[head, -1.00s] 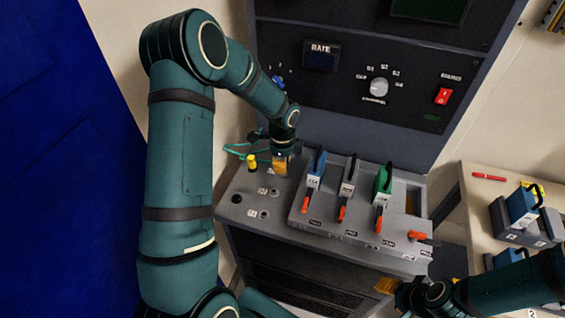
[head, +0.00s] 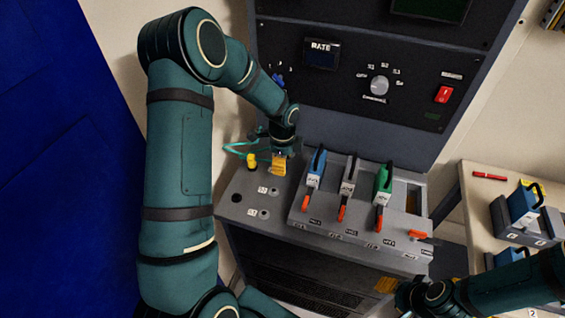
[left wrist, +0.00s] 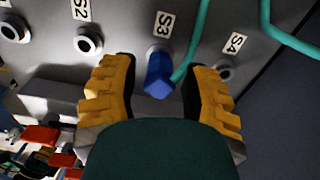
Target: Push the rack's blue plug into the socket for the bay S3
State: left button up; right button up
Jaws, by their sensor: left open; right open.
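The blue plug (left wrist: 159,76) stands at the socket labelled S3 (left wrist: 163,24) in the left wrist view, with a teal cable (left wrist: 190,45) beside it. It covers the socket opening, so I cannot tell how deep it sits. My left gripper (left wrist: 159,92) is open, with its yellow fingers on both sides of the plug and gaps to it. In the head view my left gripper (head: 280,163) is low over the rack's ledge (head: 235,180) and hides the plug. My right gripper (head: 386,287) is open near the bottom, partly cut off by its own arm.
Sockets S2 (left wrist: 88,40) and S4 (left wrist: 226,72) flank the plug, both empty. Blue, grey and green-handled levers (head: 383,183) stand to the right. A side bench (head: 480,210) holds a blue-handled unit (head: 522,204).

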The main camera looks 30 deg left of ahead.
pick_arm(q)
notch_tip(320, 180, up, 12)
jog(key=shift+f, duration=0.2)
